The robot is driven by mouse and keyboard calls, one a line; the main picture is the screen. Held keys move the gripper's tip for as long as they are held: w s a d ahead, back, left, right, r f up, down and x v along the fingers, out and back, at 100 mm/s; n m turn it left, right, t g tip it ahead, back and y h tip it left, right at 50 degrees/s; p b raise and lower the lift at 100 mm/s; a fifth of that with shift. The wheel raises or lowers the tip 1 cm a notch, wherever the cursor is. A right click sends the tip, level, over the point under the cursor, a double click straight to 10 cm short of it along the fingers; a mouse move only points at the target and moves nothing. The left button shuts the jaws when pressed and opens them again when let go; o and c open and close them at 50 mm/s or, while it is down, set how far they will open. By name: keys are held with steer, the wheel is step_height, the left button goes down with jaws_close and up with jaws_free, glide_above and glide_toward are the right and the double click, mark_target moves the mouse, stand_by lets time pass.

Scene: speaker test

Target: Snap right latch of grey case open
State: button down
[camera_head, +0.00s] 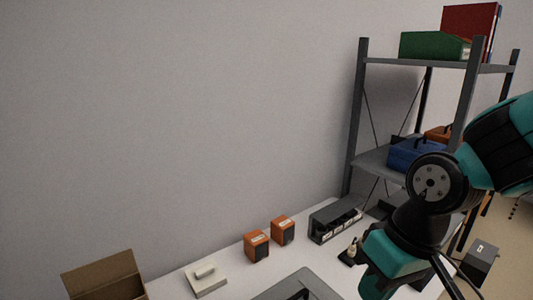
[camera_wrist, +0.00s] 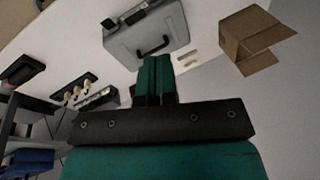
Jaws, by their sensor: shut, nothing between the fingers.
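The grey case (camera_wrist: 120,46) lies on the white table at the top middle of the wrist view, with a black handle (camera_wrist: 153,48) on its near side. A dark item (camera_wrist: 135,14) shows on its top. Its latches are too small to tell apart surely. In the head view only part of the case (camera_head: 318,284) shows at the bottom edge. My gripper (camera_wrist: 157,60) is shut and empty, its teal fingers together, pointing towards the case's handle side, apparently apart from it. In the head view my arm shows at the right; the fingertips are not visible.
An open cardboard box (camera_head: 103,277) stands at the table's left. A white block (camera_head: 205,280), two orange speakers (camera_head: 257,246) and a dark rack unit (camera_head: 335,222) stand along the back. A grey shelf (camera_head: 355,120) with a blue case (camera_head: 415,152) rises behind my arm.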

steer(key=s+r+n, duration=0.2)
steer(key=s+r, duration=0.3)
steer(key=s, duration=0.2)
steer(key=shift+s+a+r+y, duration=0.15)
steer(key=shift+s+r+y, duration=0.2)
steer(key=shift+y, duration=0.05)
steer(key=shift+w+f+n, duration=0.1)
steer(key=shift+n, duration=0.2)
